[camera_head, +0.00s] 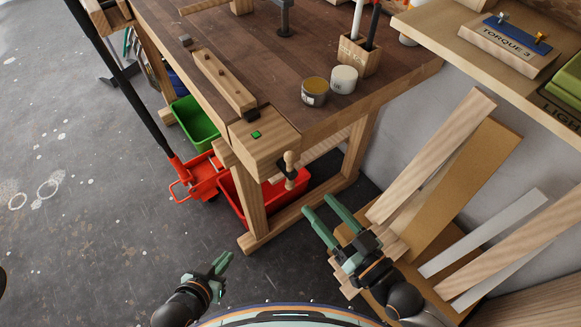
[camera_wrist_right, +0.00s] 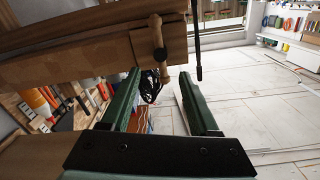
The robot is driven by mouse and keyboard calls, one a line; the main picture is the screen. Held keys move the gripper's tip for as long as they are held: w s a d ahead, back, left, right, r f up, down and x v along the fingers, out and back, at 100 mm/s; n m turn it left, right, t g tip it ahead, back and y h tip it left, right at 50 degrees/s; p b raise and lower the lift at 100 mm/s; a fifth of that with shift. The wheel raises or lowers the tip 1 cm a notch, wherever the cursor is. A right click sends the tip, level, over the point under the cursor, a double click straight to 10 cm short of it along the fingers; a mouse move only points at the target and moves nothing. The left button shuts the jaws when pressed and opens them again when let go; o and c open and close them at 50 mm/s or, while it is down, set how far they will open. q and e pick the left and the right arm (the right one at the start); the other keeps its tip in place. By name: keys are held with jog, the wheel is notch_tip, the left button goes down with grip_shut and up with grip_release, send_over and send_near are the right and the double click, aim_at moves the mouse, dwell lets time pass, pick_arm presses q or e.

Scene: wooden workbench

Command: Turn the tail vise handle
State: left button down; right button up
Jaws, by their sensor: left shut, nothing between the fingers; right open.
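The tail vise handle (camera_head: 289,158) is a light wooden bar with rounded ends on a dark screw at the bench's near end. It stands roughly upright. In the right wrist view the handle (camera_wrist_right: 157,36) hangs against the vise's wooden block, above the gap between the fingers. My right gripper (camera_head: 319,205) is open, its green fingers pointing toward the handle from below right, apart from it. The wrist view shows the same open gripper (camera_wrist_right: 160,76) with nothing between its fingers. My left gripper (camera_head: 226,260) is shut and empty, low over the floor, well away from the handle.
A red bin (camera_head: 235,200) and a green bin (camera_head: 195,122) are below. Boards (camera_head: 440,150) lean on the wall beside my right arm. The floor at left is mostly clear.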

aim_at(294, 176)
jog(key=x, duration=1)
jog(key=shift+w+a, duration=0.2)
jog(key=shift+w, duration=0.05)
grip_shut()
